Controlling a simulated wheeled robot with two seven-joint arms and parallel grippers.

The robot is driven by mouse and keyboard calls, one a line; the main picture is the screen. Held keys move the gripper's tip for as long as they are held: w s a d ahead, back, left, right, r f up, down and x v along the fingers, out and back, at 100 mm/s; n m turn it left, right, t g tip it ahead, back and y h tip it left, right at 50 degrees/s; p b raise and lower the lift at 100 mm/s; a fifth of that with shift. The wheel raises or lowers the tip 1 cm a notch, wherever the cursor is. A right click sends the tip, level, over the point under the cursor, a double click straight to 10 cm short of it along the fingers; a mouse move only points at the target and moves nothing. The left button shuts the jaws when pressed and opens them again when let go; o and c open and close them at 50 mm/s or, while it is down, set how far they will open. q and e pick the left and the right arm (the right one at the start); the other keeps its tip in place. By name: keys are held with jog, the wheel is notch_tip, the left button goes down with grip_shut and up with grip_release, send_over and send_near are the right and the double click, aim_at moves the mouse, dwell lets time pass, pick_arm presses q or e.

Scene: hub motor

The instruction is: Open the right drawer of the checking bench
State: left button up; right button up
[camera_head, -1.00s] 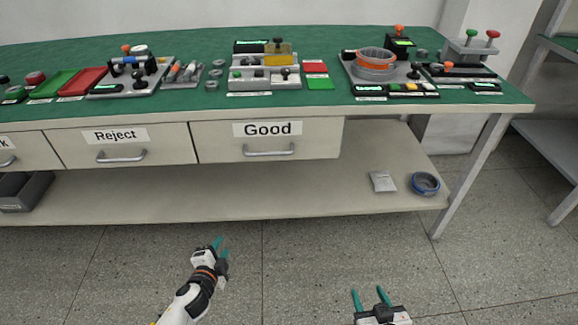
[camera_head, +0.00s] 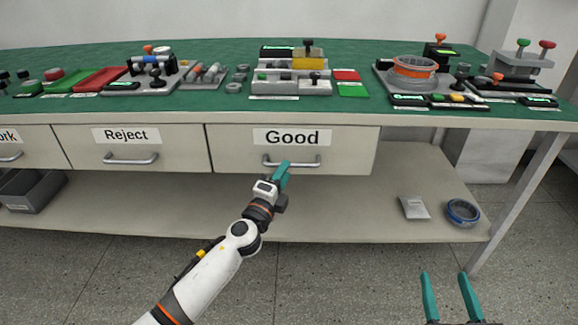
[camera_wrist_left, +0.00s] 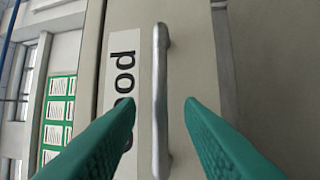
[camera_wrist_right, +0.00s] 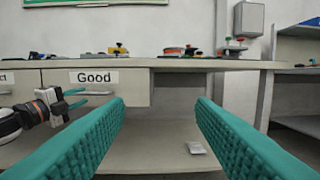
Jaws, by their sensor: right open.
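The right drawer (camera_head: 240,151) of the checking bench is labelled "Good" and is closed, with a silver bar handle (camera_head: 300,163) on its front. In the left wrist view the handle (camera_wrist_left: 160,105) stands upright between the two teal fingers. My left gripper (camera_head: 283,170) is open at the drawer front, its fingers on either side of the handle without visible contact. My right gripper (camera_head: 451,297) is open and empty, low in front of the bench at the right. In the right wrist view the drawer (camera_wrist_right: 125,95) shows at the left, behind my left gripper (camera_wrist_right: 76,98).
The "Reject" drawer (camera_head: 177,138) is beside it, closed. The green bench top (camera_head: 220,108) carries several fixtures. The lower shelf (camera_head: 340,215) holds a grey packet (camera_head: 413,207) and a blue-rimmed roll (camera_head: 462,212) at the right. The floor in front is clear.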

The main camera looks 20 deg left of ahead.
pick_arm(q)
jog(key=shift+x, duration=1.85)
pick_arm(e)
jog(key=shift+a+r+t, duration=0.1)
jog(key=shift+r+t, duration=0.5)
jog(key=shift+r, duration=0.2)
pick_arm(q)
grip_shut()
